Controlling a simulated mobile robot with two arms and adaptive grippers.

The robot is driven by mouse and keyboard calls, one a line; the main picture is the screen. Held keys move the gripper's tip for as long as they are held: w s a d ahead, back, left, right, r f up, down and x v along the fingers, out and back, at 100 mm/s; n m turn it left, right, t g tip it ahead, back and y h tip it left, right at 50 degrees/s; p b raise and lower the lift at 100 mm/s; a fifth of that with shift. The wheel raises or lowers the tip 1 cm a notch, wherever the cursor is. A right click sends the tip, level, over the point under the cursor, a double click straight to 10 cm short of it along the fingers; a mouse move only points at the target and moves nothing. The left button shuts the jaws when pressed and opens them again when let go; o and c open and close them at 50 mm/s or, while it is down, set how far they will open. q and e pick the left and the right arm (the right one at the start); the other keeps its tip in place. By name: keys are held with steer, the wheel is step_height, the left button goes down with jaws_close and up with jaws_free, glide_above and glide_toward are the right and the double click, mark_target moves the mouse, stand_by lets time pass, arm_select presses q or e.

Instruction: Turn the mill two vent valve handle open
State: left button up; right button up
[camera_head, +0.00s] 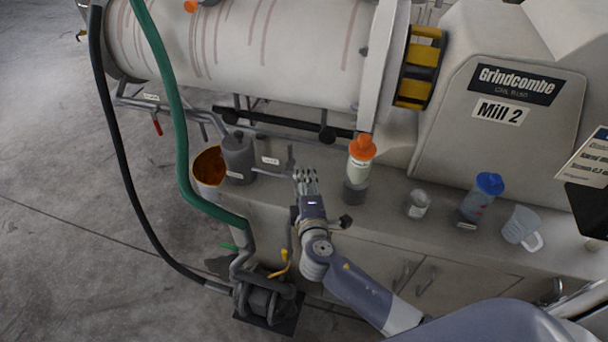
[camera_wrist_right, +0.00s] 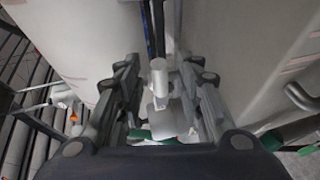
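My right gripper (camera_head: 306,183) is over the back edge of the bench, beside a small grey upright lever (camera_head: 290,158). The lever stands at the end of a pipe from a dark grey pot (camera_head: 239,158); a white label (camera_head: 270,160) lies nearby, too small to read. In the right wrist view my fingers (camera_wrist_right: 162,100) are spread, with a light grey post (camera_wrist_right: 159,78) and a flat grey piece between or beyond them. I see no clear contact. Which part is the mill two vent valve handle I cannot tell. My left gripper is not in view.
The mill drum (camera_head: 250,45) and Mill 2 housing (camera_head: 500,110) stand behind the bench. An orange-capped bottle (camera_head: 360,160), a glass jar (camera_head: 417,204), a blue-capped bottle (camera_head: 480,197) and a clear jug (camera_head: 521,227) are to the right. A green hose (camera_head: 170,90) and pump (camera_head: 266,297) are left.

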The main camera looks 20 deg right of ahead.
steer(key=shift+w+d+f, duration=0.15)
steer(key=shift+w+f, duration=0.05)
steer(key=shift+w, duration=0.5)
jaws_close()
steer(key=shift+r, duration=0.1)
